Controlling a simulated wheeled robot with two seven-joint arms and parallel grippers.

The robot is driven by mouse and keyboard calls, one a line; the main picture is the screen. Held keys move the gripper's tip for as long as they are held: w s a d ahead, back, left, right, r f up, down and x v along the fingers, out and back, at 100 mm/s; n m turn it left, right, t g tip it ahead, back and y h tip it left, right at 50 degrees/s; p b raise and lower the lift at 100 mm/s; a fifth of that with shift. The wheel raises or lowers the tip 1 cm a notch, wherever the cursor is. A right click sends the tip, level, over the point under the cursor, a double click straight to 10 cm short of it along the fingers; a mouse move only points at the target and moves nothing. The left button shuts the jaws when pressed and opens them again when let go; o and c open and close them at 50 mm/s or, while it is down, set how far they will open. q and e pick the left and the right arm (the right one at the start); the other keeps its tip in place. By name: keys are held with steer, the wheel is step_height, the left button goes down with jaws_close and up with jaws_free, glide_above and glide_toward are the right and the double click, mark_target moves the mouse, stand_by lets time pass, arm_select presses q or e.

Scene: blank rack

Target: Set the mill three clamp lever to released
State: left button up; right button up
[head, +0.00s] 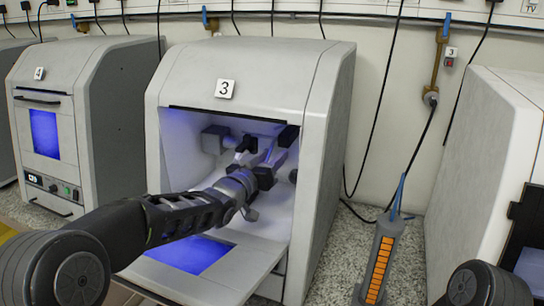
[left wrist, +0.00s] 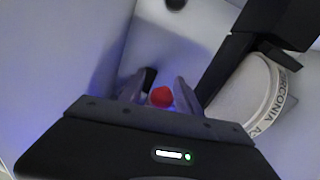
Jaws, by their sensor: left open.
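Mill three (head: 318,75) is the grey cabinet marked 3, with its front open and a blue-lit chamber. My left gripper (head: 269,156) reaches inside the chamber, among dark fittings. In the left wrist view, my left gripper (left wrist: 160,88) is open, with a red knob (left wrist: 161,97) between its two fingers. The knob looks like the end of the clamp lever; the rest of the lever is hidden. I cannot tell whether the fingers touch it. A white disc (left wrist: 245,100) lettered "ZIRCONIA" sits to the right, beside a black clamp part (left wrist: 232,62). My right gripper is out of view.
The chamber walls close in around my left arm. The lowered front door (head: 255,262) lies below it. Another mill (head: 105,95), marked 4, stands at left, and a grey cabinet (head: 480,150) at right. A grey device with orange bars (head: 380,262) stands between cabinets.

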arm_select(q)
steer(key=shift+c, duration=0.3)
jaws_close()
stand_by(1.0)
